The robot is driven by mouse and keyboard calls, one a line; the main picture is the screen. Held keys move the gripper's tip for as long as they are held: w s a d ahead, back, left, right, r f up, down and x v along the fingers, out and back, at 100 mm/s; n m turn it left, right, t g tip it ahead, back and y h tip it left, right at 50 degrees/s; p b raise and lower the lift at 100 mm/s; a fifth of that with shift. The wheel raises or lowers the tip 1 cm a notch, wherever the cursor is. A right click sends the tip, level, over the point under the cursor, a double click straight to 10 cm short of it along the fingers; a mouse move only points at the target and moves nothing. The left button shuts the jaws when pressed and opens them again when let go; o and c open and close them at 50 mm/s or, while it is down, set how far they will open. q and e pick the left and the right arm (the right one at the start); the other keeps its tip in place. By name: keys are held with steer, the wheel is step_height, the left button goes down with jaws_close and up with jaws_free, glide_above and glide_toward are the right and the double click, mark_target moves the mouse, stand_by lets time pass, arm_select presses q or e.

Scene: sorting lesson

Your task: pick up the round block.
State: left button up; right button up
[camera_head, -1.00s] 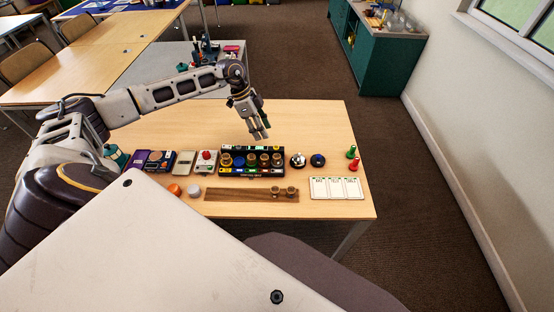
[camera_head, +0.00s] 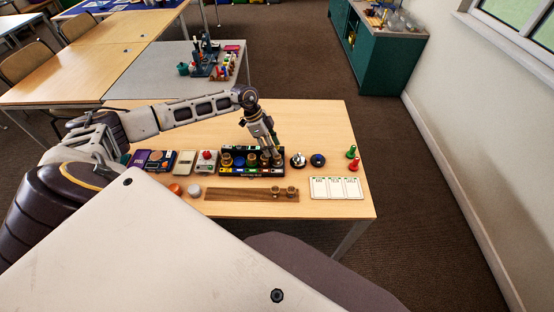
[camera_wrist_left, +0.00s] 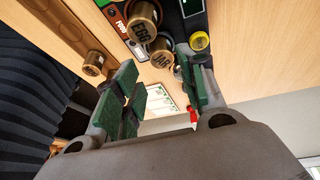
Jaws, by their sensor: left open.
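Several round brass-coloured blocks stand in a black tray (camera_head: 252,174) on the table in the head view; one is the left round block (camera_head: 226,160). In the left wrist view, a round block with dark lettering (camera_wrist_left: 161,54) lies just beyond the gap between my fingers, and a second lettered round block (camera_wrist_left: 142,24) is beside it. My left gripper (camera_head: 271,150) is open and empty above the right part of the tray, partly hiding the blocks there. Its green-padded fingers (camera_wrist_left: 163,88) are apart in the left wrist view. I cannot tell which block is meant. My right gripper is not in view.
A wooden strip (camera_head: 236,195) with two small round pieces (camera_head: 290,191) lies in front of the tray. White cards (camera_head: 336,188), a blue-topped round piece (camera_head: 318,160) and green and red pegs (camera_head: 354,166) are on the right. The table behind the tray looks clear.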

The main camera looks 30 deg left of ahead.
mark_target(277, 159)
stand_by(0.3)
arm_select(q)
steer(key=shift+x, duration=2.65)
steer(key=shift+w+a, duration=0.1)
steer(key=c, duration=0.6)
